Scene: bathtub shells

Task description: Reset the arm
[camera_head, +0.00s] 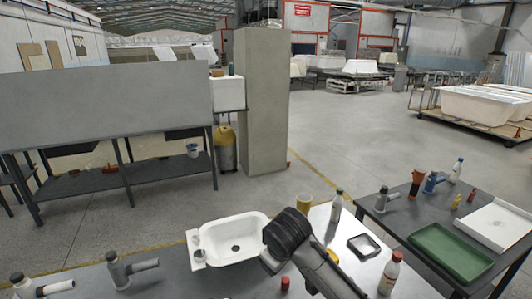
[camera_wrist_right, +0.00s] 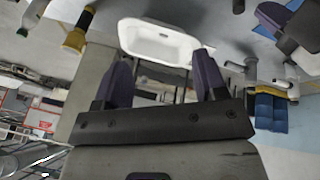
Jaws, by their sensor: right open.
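My right arm (camera_head: 318,262) reaches up from the bottom of the head view over the near table, ending in a dark rounded part; its fingers cannot be made out there. In the right wrist view my right gripper (camera_wrist_right: 160,68) shows two purple fingers spread apart with nothing between them. A white basin (camera_head: 216,254) lies on the near table, left of the arm. It also shows in the right wrist view (camera_wrist_right: 135,42), beyond the fingertips.
The right table holds a green tray (camera_head: 450,252). A grey pillar (camera_head: 261,100) stands behind.

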